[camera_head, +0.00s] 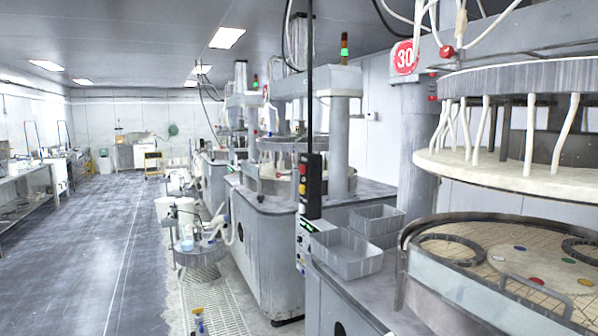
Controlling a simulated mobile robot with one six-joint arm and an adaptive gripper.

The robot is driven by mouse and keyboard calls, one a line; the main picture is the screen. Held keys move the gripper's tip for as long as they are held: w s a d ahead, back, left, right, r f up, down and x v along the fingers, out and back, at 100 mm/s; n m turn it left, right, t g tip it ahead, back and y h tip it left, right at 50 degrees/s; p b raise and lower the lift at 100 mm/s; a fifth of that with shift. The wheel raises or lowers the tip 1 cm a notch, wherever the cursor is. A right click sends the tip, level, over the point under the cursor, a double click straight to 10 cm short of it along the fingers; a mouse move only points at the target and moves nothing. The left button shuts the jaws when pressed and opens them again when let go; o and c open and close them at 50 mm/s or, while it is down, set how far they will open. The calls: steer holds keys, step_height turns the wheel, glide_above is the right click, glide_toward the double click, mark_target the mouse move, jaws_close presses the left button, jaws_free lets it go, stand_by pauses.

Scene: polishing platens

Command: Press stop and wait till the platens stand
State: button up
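A dark push-button pendant (310,187) hangs on a black pole in the middle of the view. It has several small coloured buttons, red and yellow among them; their labels are too small to read. The near machine's lower platen (478,232) is at the right, with ring-shaped carriers and small coloured discs on it. Its white upper platen (500,172) hangs raised above it, apart from it. One still picture does not show whether the platens turn. A second machine's platen (262,180) stands farther back. My gripper is not in view.
Grey trays (345,256) sit on the near machine's cabinet top. A signal tower (344,48) shows green. A small round table (200,250) with containers stands left of the machines. A blue and yellow item (198,322) is at the bottom edge. The left aisle floor (85,250) is clear.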

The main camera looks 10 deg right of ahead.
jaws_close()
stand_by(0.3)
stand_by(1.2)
